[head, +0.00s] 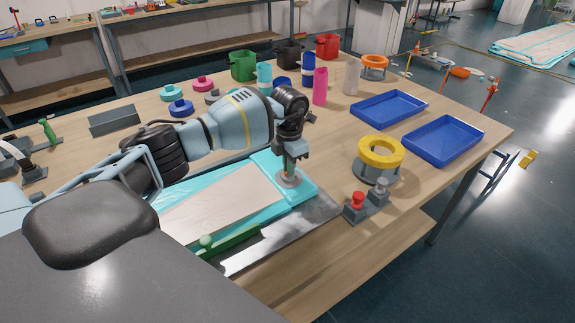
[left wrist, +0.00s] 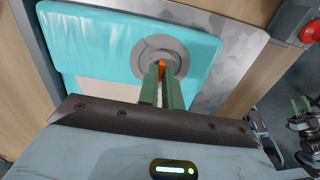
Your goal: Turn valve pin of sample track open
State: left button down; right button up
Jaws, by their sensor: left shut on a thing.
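The sample track (head: 225,208) is a flat turquoise and beige inflatable piece lying on a metal plate on the table. Its turquoise end also shows in the left wrist view (left wrist: 100,50). A round grey valve (left wrist: 146,52) sits on that end, with a small orange valve pin (left wrist: 162,65) at its middle. My left gripper (head: 288,172) points straight down over the valve. In the left wrist view its green fingers (left wrist: 160,78) are shut on the orange pin, hiding most of it. The pin's turn angle cannot be told. My right gripper is not in the head view.
A grey block with a red knob (head: 357,203) and a yellow ring on a grey stand (head: 381,152) stand right of the track. Blue trays (head: 443,140) lie farther right. Bottles and bins (head: 320,86) stand behind my left arm. A green clamp bar (head: 225,243) lies along the track's near edge.

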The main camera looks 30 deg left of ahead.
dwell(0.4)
pick_arm(q)
jog(key=c, duration=1.6)
grip_release()
notch_tip(320, 180, up, 8)
jog(key=shift+f, duration=0.1)
jog(key=shift+f, duration=0.15)
